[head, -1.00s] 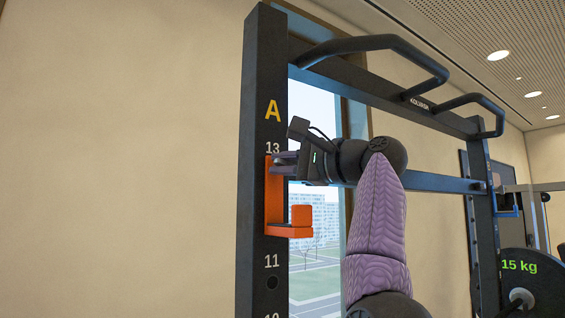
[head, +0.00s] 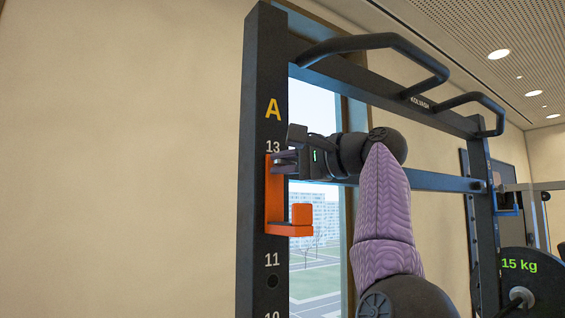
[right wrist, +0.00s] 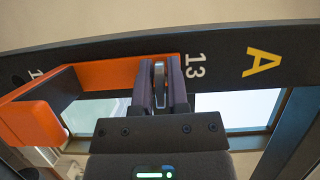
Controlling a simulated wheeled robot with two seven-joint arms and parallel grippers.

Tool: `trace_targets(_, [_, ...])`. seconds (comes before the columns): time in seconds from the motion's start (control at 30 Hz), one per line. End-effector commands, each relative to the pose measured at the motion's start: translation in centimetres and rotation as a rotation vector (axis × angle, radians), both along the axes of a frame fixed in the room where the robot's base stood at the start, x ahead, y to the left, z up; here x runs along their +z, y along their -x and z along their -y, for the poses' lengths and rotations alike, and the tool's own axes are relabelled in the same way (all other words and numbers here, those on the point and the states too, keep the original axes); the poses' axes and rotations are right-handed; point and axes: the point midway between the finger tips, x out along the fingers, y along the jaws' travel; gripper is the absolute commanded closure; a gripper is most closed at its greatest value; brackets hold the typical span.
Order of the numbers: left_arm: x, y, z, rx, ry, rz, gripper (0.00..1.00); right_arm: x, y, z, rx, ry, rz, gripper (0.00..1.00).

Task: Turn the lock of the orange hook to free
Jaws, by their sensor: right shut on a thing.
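The orange hook (head: 274,208) is on the front of the dark upright marked A, with its top just below the number 13 and its lip sticking out to the right lower down. My right gripper (head: 283,163) is at the top of the hook. In the right wrist view, the right gripper (right wrist: 167,85) is shut on a grey metal lock (right wrist: 159,85) that stands between its two fingers in front of the orange plate (right wrist: 110,73). The fingers hide part of the lock. My left gripper is not in view.
The upright (head: 263,95) joins a black crossbar with pull-up handles (head: 375,42). A blue hook (head: 507,208) is on the far upright, near a 15 kg plate (head: 522,280). The space left of the upright, before the plain wall, is clear.

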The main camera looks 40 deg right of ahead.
Motion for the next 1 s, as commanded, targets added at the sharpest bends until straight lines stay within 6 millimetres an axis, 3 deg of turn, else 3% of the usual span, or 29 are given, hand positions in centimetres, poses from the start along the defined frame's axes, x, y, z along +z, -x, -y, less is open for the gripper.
trace_targets(0.1, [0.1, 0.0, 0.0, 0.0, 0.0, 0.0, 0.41, 0.4, 0.2, 0.1, -0.004, -0.001, 0.015, 1.0])
trace_targets(0.13, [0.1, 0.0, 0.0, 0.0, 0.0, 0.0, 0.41, 0.4, 0.2, 0.1, -0.004, -0.001, 0.015, 0.75])
trace_targets(0.23, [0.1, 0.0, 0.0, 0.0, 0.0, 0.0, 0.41, 0.4, 0.2, 0.1, -0.003, -0.001, 0.012, 0.54])
trace_targets(0.57, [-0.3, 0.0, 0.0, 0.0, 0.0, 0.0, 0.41, 0.1, 0.6, 0.2, -0.002, -0.001, 0.007, 0.53])
trace_targets(0.77, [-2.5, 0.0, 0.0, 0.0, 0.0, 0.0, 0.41, -0.1, 5.1, 1.6, -0.004, -0.002, 0.012, 0.53])
trace_targets(1.0, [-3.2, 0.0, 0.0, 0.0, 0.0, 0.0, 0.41, 0.2, 9.3, 2.8, -0.003, -0.003, 0.01, 0.53])
